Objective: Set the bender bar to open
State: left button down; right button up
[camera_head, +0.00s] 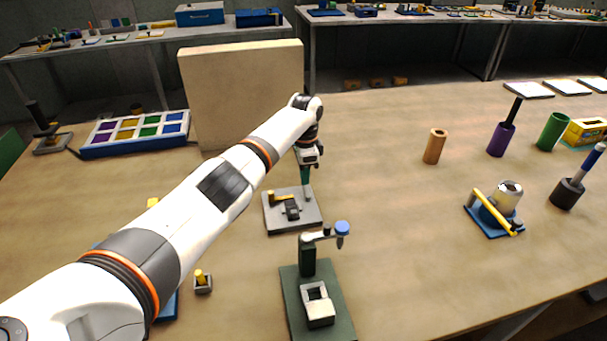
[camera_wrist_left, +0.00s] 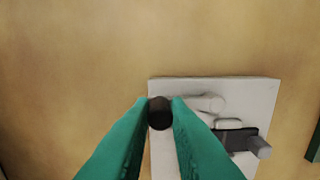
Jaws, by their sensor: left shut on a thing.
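The bender is a light grey square plate (camera_head: 310,219) with a small dark block (camera_head: 292,210) and a yellow-tipped part on it. It lies on the table mid-view, and its plate also shows in the left wrist view (camera_wrist_left: 262,92). My left gripper (camera_head: 306,192) reaches down over the far right part of the plate. In the left wrist view its teal fingers (camera_wrist_left: 160,112) are shut on a dark round knob (camera_wrist_left: 160,119) near the plate's edge. A pale bar (camera_wrist_left: 205,104) lies beside the knob; its join to the knob is partly hidden. My right gripper is out of view.
A green-based press (camera_head: 308,268) with a blue knob stands in front of the bender. A tall beige panel (camera_head: 245,85) and a blue tray (camera_head: 135,135) stand behind. A blue-based fixture (camera_head: 495,220) and several cylinders are at right. Table between is clear.

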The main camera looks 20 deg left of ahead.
pick_arm(q)
jog(key=shift+r, duration=0.1)
jog(key=c, duration=1.4)
grip_release()
notch_tip(320, 180, up, 12)
jog(key=shift+f+b, duration=0.1)
jog(key=shift+b, duration=0.65)
